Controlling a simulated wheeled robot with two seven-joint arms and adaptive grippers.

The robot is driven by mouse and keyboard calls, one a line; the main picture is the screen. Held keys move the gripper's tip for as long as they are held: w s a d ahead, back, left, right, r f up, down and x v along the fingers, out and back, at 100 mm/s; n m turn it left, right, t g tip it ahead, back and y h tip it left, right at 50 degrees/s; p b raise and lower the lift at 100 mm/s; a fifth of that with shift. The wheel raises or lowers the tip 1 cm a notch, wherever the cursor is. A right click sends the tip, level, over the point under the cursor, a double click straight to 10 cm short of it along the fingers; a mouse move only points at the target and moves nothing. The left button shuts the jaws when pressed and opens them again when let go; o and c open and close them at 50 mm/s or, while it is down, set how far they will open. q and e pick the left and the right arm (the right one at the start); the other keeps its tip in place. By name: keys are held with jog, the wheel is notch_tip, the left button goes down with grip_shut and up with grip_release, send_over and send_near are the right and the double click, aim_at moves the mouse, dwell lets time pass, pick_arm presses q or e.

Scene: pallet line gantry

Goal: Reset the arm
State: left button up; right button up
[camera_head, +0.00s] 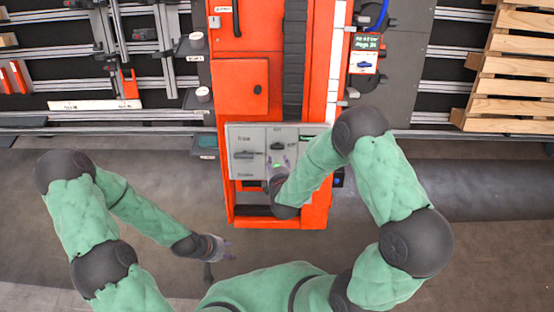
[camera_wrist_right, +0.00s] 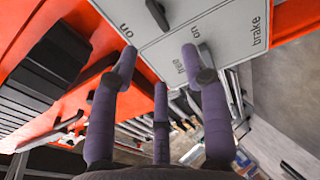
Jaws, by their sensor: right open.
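The grey control panel (camera_head: 256,140) is on the front of an orange gantry column. A dark lever (camera_head: 245,155) is on its left part, and a dark switch (camera_head: 279,146) is on its upper middle part. In the right wrist view the panel (camera_wrist_right: 225,30) shows the words "on", "free" and "brake". My right gripper (camera_head: 279,172) is in front of the panel's lower right, hiding part of it. Its purple fingers (camera_wrist_right: 160,65) are spread and empty. Contact with the panel is unclear. My left gripper (camera_head: 222,248) hangs low over the floor, away from the panel; its opening is too small to judge.
The orange column (camera_head: 239,45) stands at the centre, with a dark cable chain (camera_head: 295,60) along it. Rails (camera_head: 110,117) run behind on both sides. A wooden pallet (camera_head: 512,65) is at the upper right. The floor (camera_head: 160,180) before the rails is clear.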

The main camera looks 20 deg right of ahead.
dwell(0.6)
jog(key=s+a+f+m+g+y, duration=0.2)
jog(key=s+f+m+g, duration=0.4)
jog(key=s+m, duration=0.3)
jog(key=s+a+f+m+g+y, duration=0.3)
jog(key=s+f+m, duration=0.4)
jog(key=s, duration=0.5)
jog(key=shift+s+f+m+g+y, duration=0.3)
jog(key=shift+m+g+y, duration=0.3)
jog(key=shift+m+g, duration=0.6)
jog(key=shift+w+d, duration=0.1)
